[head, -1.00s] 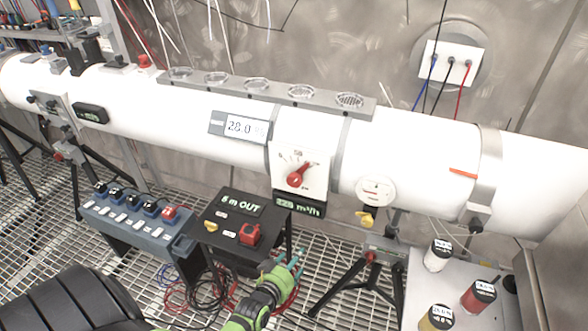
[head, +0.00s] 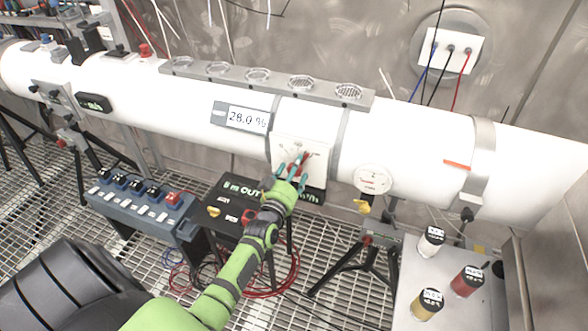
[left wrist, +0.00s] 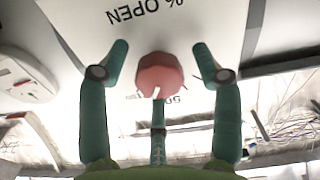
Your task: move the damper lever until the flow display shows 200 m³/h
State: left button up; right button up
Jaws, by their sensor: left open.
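The damper lever is a red knob with a white pointer line (left wrist: 160,74), seen end-on in the left wrist view. It sits on a white dial plate (head: 287,146) on the large white duct, and in the head view my fingers partly hide it. The flow display (head: 314,195) is a dark panel under the plate; my gripper covers most of it and I cannot read its value. My left gripper (head: 294,167) is in front of the dial. Its teal fingers (left wrist: 160,52) are open, spread to either side of the knob, with gaps visible. My right gripper is not in view.
A panel on the duct (head: 241,117) reads 28.0 %. A round gauge (head: 373,180) with a yellow handle is right of the dial. Below stand a black box (head: 222,203) and a blue switch box (head: 135,210). Several capped jars stand on the right table (head: 405,309).

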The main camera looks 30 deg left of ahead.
pick_arm(q)
jog(key=c, duration=1.2)
jog(key=shift+o, duration=0.2)
jog(key=shift+n, duration=1.3)
jog(key=o, duration=1.2)
jog(key=shift+c, duration=0.2)
jog(key=v, duration=1.2)
jog(key=shift+f, duration=0.15)
